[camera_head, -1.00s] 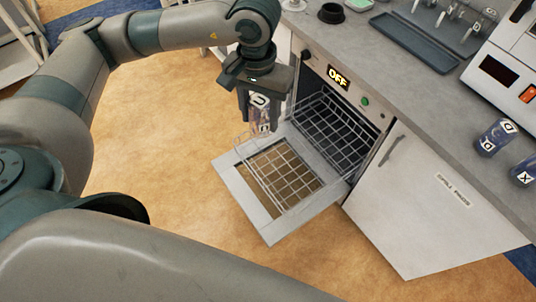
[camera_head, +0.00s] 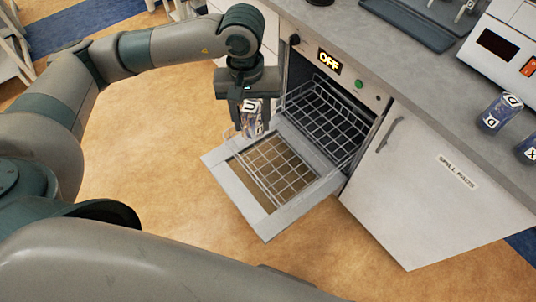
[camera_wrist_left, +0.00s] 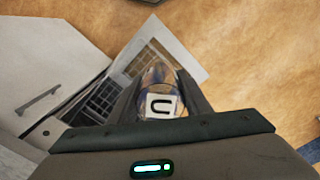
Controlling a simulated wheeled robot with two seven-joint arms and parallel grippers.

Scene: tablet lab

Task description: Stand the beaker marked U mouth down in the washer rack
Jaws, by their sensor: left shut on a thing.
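My left gripper (camera_head: 250,103) is shut on the beaker marked U (camera_head: 253,122), a clear glass with a white label. The beaker hangs below the gripper, over the left part of the pulled-out washer rack (camera_head: 282,185). It also shows between the fingers in the left wrist view (camera_wrist_left: 162,104). I cannot tell whether its lower end touches the rack or which way its mouth faces. The rack is a wire grid that lies on the open washer door (camera_head: 265,226) and reaches into the washer. My right gripper is not in view.
The washer display (camera_head: 329,61) reads OFF. A beaker marked D (camera_head: 499,113) and one marked X (camera_head: 528,149) stand on the counter (camera_head: 425,95) at right. A cupboard (camera_head: 420,195) labelled for spills is beside the washer. The rack's front part looks empty.

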